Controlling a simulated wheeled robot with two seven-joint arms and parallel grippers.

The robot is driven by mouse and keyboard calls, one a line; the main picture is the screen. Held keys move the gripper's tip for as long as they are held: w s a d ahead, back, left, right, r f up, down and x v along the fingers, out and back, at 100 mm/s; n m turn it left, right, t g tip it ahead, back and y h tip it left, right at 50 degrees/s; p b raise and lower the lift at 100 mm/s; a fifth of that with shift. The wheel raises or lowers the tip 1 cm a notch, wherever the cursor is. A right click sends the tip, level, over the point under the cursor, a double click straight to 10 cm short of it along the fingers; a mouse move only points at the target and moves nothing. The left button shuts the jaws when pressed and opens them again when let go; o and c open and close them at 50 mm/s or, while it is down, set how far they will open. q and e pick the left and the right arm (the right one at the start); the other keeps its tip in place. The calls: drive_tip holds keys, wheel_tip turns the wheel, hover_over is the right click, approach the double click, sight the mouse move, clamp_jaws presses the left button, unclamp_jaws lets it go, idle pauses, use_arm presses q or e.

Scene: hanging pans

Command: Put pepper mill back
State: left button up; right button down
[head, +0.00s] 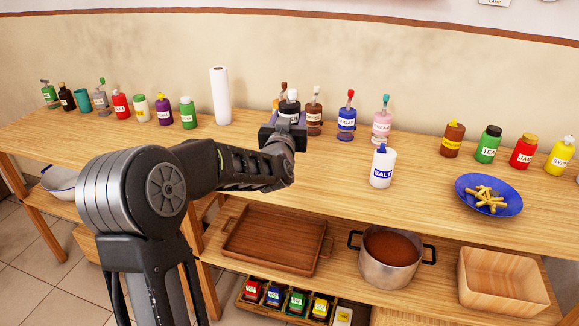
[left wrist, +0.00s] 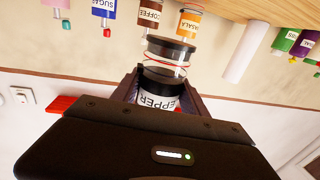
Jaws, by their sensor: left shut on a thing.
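The pepper mill (left wrist: 160,97) is between the fingers of my left gripper (left wrist: 158,88) in the left wrist view, its white label partly hidden by the gripper. It has dark and clear parts. In the head view the mill (head: 290,105) shows just beyond my left gripper (head: 288,124), in front of the back row of bottles; I cannot tell whether it touches the counter. My left gripper is shut on it. The white salt shaker (head: 382,168) stands upright on the counter to the right of the gripper. My right gripper is not in view.
Behind the gripper stand a coffee bottle (head: 314,112), a blue sugar bottle (head: 346,120) and a pink bottle (head: 381,124). A paper roll (head: 220,95) stands to the left. A blue plate (head: 470,200) with food is at right. The counter around the salt is clear.

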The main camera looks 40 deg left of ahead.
use_arm(q)
wheel_tip(320, 180, down, 6)
drive_tip(key=shift+f, duration=0.1)
drive_tip(key=shift+f, duration=1.8)
drive_tip(key=shift+f+b, duration=0.15)
drive_tip(key=shift+b, duration=0.25)
drive_tip(key=o, duration=1.5)
